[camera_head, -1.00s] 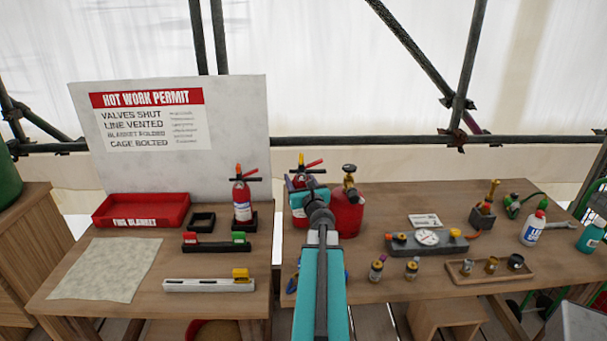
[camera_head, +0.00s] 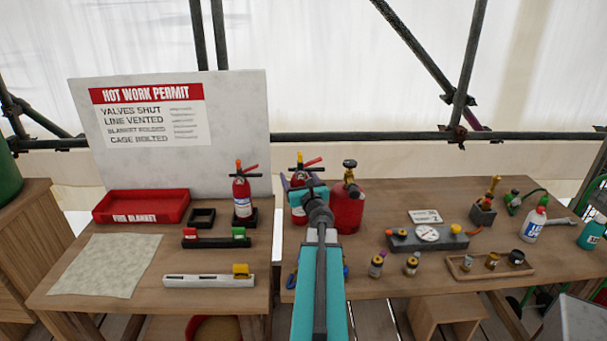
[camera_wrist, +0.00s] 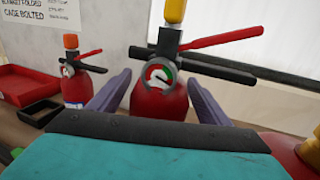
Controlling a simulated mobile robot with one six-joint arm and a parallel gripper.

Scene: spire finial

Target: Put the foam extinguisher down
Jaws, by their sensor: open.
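A red extinguisher with a yellow top (camera_head: 298,207) stands upright on the right table, partly hidden by my arm. My gripper (camera_wrist: 157,95) is open, with one purple finger on each side of this extinguisher. I cannot tell whether the fingers touch it. A second red extinguisher with an orange top (camera_head: 242,196) stands in a dark square holder on the left table; it also shows at left in the wrist view (camera_wrist: 76,86). Neither label is readable as foam.
A red tank with a brass valve (camera_head: 348,208) stands close to the right of my gripper. An empty dark square holder (camera_head: 202,218) sits beside the red fire blanket tray (camera_head: 170,207). A gap separates the tables. A gauge block (camera_head: 428,238) lies farther right.

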